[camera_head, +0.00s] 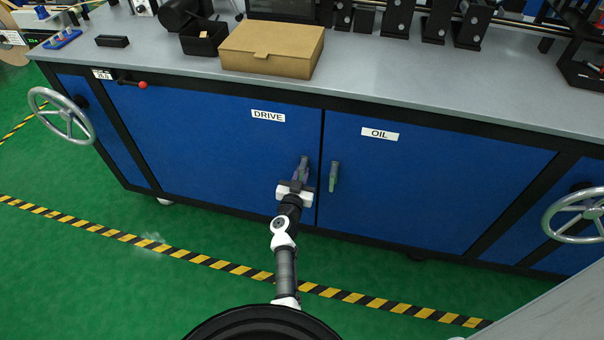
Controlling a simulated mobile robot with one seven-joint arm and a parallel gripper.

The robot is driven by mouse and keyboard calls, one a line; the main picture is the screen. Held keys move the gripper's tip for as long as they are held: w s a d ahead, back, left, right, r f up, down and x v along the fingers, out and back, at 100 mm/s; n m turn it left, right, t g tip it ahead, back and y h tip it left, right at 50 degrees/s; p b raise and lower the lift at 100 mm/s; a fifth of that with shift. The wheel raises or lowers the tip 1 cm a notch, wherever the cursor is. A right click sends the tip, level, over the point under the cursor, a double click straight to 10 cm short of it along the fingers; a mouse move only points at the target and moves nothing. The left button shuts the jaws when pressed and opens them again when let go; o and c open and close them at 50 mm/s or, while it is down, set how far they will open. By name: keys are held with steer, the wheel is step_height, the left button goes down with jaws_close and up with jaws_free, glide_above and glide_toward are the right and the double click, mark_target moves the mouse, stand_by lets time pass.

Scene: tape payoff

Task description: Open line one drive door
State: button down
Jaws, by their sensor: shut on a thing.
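The drive door (220,140) is a blue cabinet panel with a white DRIVE label (268,116). It looks shut, flush with the cabinet front. Its handle (303,165) is a small upright grey-green grip near the door's right edge. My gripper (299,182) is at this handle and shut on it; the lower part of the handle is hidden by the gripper. My arm reaches up to it from the bottom of the view.
To the right is the blue OIL door (430,180) with its own green-grey handle (334,176), close to my gripper. Handwheels stick out at the left (62,115) and right (577,215). A cardboard box (272,50) sits on the grey worktop (400,88). The green floor (130,285) in front is clear.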

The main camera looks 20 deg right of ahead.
mark_target(297, 158)
steer(key=m, duration=0.3)
steer(key=a+m+p, duration=0.1)
steer(key=m, duration=0.1)
steer(key=w+r+m+p, duration=0.1)
steer(key=m, duration=0.2)
steer(key=shift+a+m, duration=0.25)
steer(key=shift+m, duration=0.05)
steer(key=m, duration=0.4)
steer(key=shift+w+a+r, duration=0.2)
steer(key=shift+a+r, duration=0.05)
steer(key=shift+r, duration=0.15)
steer(key=shift+r+m, duration=0.2)
steer(key=shift+m, duration=0.7)
steer(key=shift+r+m, duration=0.15)
steer(key=shift+m, duration=0.75)
steer(key=shift+a, duration=0.1)
